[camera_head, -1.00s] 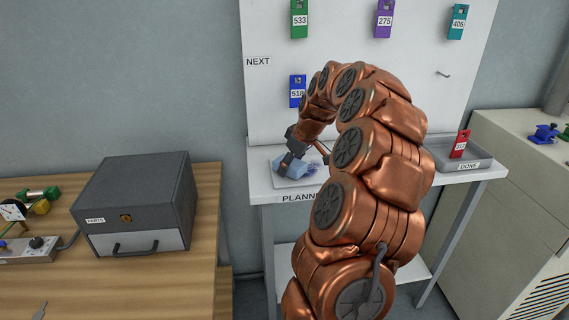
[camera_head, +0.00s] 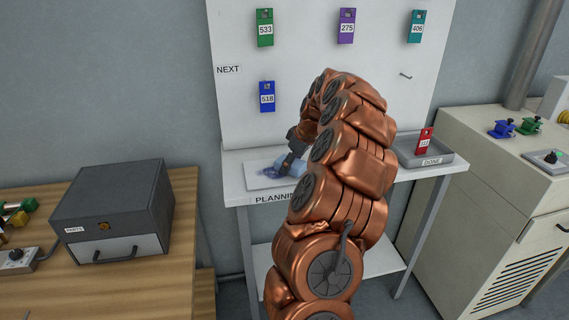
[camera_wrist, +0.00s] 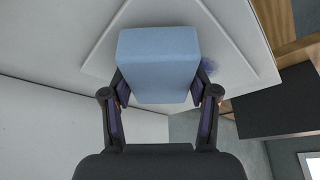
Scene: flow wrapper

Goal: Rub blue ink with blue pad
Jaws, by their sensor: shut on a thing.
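The light blue pad (camera_wrist: 158,65) is a block held between the two fingers of my gripper (camera_wrist: 160,90). In the head view the pad (camera_head: 294,168) is low over the right part of a white board (camera_head: 250,184) on the shelf. I cannot tell whether it touches the board. A faint blue ink smudge (camera_head: 262,167) shows on the board to the left of the pad. In the wrist view blue ink (camera_wrist: 226,66) shows just right of the pad. Ink under the pad is hidden.
The board lies on the white planning shelf (camera_head: 233,189), below a panel with hanging tags such as the blue tag 518 (camera_head: 267,97). A grey tray (camera_head: 440,167) with a red tag is at right. A dark box (camera_head: 120,205) stands on the wooden table at left.

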